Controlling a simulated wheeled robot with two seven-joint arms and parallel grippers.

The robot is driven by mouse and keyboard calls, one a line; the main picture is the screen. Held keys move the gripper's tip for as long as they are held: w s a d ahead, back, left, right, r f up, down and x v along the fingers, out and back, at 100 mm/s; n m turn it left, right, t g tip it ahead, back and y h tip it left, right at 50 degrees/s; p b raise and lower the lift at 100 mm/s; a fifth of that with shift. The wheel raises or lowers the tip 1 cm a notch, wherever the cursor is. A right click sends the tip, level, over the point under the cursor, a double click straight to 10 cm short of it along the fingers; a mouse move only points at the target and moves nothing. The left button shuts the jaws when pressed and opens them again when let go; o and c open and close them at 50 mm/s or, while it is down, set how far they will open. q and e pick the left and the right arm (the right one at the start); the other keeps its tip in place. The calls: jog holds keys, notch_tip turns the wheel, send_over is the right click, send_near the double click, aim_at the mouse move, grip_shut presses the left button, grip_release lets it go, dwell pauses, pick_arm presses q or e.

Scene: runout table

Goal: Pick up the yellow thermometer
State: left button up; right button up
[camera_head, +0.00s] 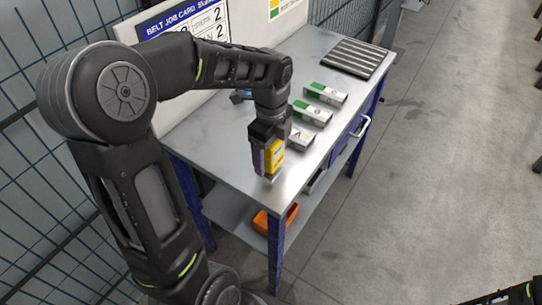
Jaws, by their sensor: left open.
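The yellow thermometer (275,156) is at the near end of the grey table, right at my left gripper (268,172). My left gripper points down over the tabletop and is open. Its dark body and one finger hide part of the thermometer. I cannot tell whether the fingers touch it. My right gripper is not in view; only a dark piece of my right arm shows at the bottom right corner.
The grey table (216,145) has several small green-and-white boxes (312,112) right of my arm, and a ribbed dark mat (354,57) at its far end. A job card board (187,22) stands behind. An orange bin (275,220) sits on the lower shelf. The floor at right is clear.

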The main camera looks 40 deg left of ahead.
pick_arm(q)
jog(key=shift+f, duration=0.1)
jog(key=shift+c, duration=0.3)
jog(key=c, duration=1.4)
